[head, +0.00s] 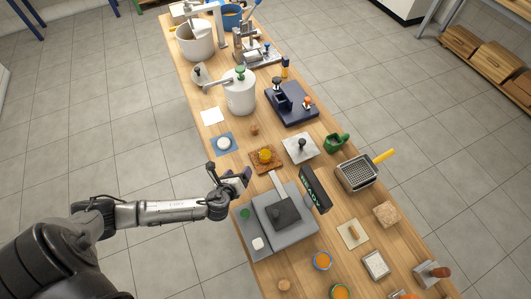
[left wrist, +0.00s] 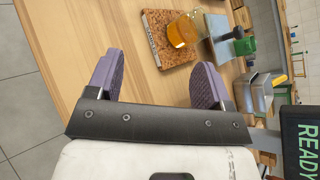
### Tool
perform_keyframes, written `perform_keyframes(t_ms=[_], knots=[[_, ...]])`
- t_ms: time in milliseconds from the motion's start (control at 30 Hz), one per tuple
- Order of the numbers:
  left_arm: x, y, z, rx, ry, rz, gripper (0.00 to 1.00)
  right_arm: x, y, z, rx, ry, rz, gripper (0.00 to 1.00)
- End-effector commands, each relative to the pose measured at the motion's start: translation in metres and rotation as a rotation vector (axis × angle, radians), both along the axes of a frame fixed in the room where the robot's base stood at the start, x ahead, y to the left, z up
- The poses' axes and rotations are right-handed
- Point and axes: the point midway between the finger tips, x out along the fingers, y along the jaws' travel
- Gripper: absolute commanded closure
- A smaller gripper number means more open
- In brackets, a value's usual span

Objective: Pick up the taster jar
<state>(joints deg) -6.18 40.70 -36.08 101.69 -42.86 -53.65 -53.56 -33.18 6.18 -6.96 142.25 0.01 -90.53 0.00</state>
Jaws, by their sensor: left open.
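My left gripper (head: 238,175) is at the left edge of the bench, to the left of and nearer than the jar. In the left wrist view its two purple-padded fingers (left wrist: 156,82) are wide apart with only bench top between them. My right gripper is not in view.
A grey machine with a READY display (head: 313,190) stands just right of my left gripper. A metal plate with a knob (head: 300,150) and a green cup (head: 335,144) lie right of the jar. A blue mat (head: 224,145) with a white disc lies behind. Bare wood separates gripper and mat.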

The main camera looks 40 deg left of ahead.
Motion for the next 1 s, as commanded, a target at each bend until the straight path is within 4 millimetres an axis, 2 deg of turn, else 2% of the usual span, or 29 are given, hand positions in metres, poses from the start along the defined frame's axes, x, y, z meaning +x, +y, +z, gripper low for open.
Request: perform_keyframes(t_ms=[100,200,400,533,800,1000], knots=[[0.007,-0.012,0.003,0.207,0.028,-0.195,0.26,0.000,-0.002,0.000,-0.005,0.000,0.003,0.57],[0.010,-0.021,0.005,0.335,0.049,-0.309,0.26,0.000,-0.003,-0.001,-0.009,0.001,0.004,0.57],[0.011,-0.026,0.004,0.476,0.085,-0.404,0.26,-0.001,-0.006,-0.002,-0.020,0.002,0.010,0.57],[0.022,-0.024,0.000,0.508,0.093,-0.415,0.26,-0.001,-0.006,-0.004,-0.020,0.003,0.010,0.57],[0.064,-0.017,-0.018,0.509,0.094,-0.414,0.26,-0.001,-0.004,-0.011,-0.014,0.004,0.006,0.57],[0.084,-0.013,-0.027,0.508,0.095,-0.415,0.26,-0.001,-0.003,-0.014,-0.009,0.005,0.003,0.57]])
